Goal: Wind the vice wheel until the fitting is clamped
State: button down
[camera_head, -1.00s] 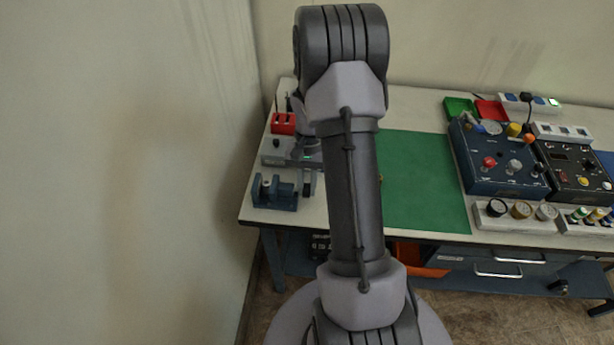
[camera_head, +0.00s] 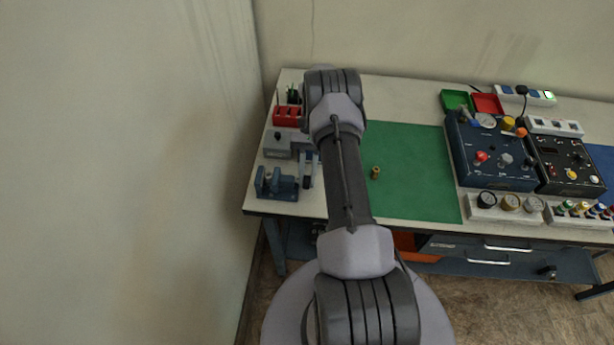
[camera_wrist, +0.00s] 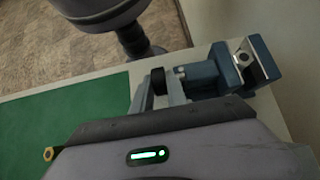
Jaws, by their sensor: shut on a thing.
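The blue vice (camera_head: 277,184) stands at the left front of the bench; it also shows at the upper right of the wrist view (camera_wrist: 205,78). Its dark wheel (camera_wrist: 158,81) faces my gripper. My gripper (camera_wrist: 157,88) has one finger on each side of the wheel and is shut on it. In the head view my gripper (camera_head: 307,182) is just right of the vice, partly hidden by my arm. A grey piece with a dark opening (camera_wrist: 243,59) shows at the vice jaws; I cannot tell whether it is the fitting. A brass fitting (camera_head: 375,173) stands on the green mat.
A grey box (camera_head: 278,145) and a red holder (camera_head: 287,116) stand behind the vice. The wall is close on the left. Blue and black control panels (camera_head: 490,155) fill the right side. The green mat (camera_head: 415,180) is mostly clear.

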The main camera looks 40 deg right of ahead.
jog(key=shift+s+f, duration=0.1)
dwell(0.3)
jog(key=c, duration=1.3)
grip_release()
jog(key=shift+d, duration=0.1)
